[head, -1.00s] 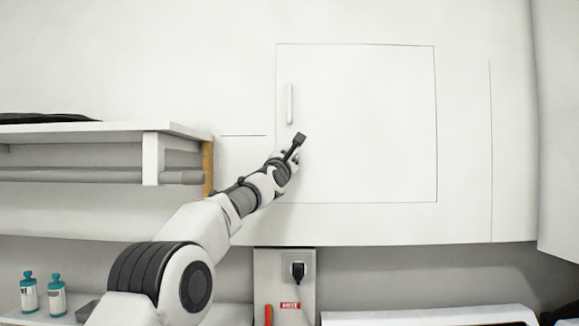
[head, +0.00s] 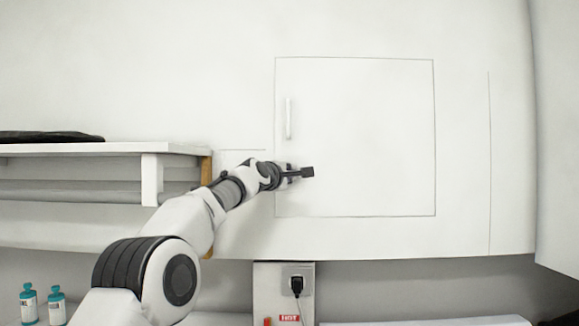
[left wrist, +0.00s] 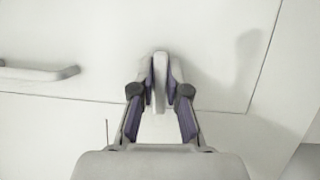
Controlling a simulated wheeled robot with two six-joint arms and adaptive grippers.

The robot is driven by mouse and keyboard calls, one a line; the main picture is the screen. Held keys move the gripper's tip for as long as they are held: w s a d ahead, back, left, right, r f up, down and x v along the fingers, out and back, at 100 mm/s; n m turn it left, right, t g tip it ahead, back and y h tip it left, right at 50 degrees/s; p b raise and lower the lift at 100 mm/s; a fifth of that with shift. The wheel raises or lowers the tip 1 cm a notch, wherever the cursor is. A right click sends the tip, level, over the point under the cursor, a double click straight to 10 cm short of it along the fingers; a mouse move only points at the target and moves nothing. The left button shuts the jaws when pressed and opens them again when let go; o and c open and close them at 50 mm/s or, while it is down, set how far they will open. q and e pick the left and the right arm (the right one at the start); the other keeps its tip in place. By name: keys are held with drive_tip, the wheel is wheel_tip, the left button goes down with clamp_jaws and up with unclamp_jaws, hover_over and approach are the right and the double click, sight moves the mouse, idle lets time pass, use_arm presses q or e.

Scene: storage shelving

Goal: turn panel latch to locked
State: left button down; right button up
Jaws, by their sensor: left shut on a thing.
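A white square panel (head: 375,140) is set in the wall, flush and outlined by a thin seam. It also shows in the left wrist view (left wrist: 215,45). My left gripper (head: 288,171) is at the panel's lower left edge, below the handle. In the left wrist view, my left gripper (left wrist: 160,82) has its two fingers closed around a slim white latch (left wrist: 160,75), near the panel seam. In the head view the gripper and wrist hide the latch. My right gripper is not in view.
A white vertical handle (head: 289,118) stands out from the panel just above the gripper. A shelf (head: 110,149) with a wooden end juts out at left. An outlet with a black plug (head: 297,285) is below the panel. Teal-capped bottles (head: 42,305) stand at lower left.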

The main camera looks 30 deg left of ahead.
use_arm(q)
drive_tip(key=shift+m+p, duration=0.35)
drive_tip(key=shift+m, duration=0.05)
drive_tip(key=c, duration=1.2)
unclamp_jaws()
